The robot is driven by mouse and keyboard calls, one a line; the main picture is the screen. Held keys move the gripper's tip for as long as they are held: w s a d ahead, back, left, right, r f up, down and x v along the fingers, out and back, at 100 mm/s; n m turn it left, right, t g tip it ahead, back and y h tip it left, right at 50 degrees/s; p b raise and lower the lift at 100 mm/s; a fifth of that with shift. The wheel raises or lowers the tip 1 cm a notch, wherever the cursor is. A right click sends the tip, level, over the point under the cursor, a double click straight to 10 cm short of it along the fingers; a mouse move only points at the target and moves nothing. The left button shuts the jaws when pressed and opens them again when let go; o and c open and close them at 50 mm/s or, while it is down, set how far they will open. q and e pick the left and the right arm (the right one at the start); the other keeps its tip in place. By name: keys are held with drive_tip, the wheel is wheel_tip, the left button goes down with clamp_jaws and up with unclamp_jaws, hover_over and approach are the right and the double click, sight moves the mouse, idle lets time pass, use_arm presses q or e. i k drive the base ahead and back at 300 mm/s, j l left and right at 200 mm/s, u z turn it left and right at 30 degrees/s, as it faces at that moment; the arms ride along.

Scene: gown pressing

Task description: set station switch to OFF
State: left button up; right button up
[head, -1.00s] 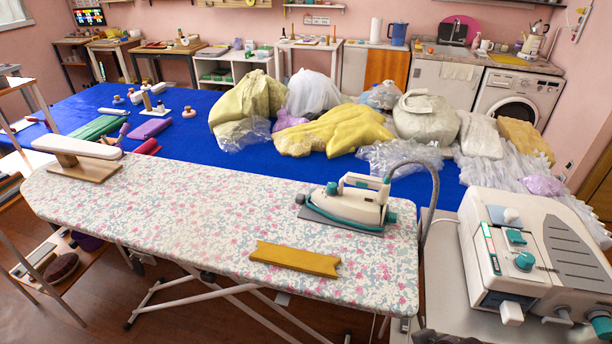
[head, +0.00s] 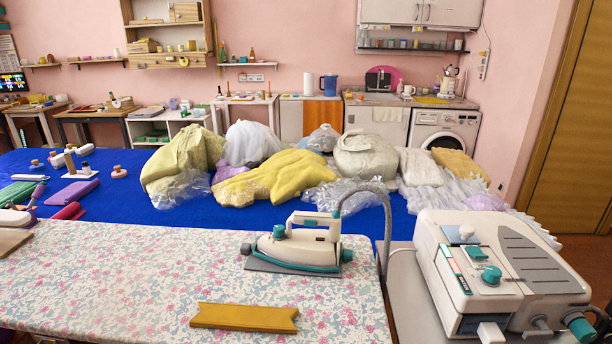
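The steam station (head: 505,270) is a white and grey box with teal parts at the right of the head view. Neither of my grippers is in view.
The floral ironing board (head: 120,285) fills the lower left, with a mustard wooden piece (head: 244,317) lying on it. Behind is a blue table (head: 130,210) with heaped garments (head: 275,178) and small pressing tools. A wooden door (head: 575,140) stands at the far right.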

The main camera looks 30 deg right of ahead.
sight(476, 251)
drive_tip(key=z, duration=1.85)
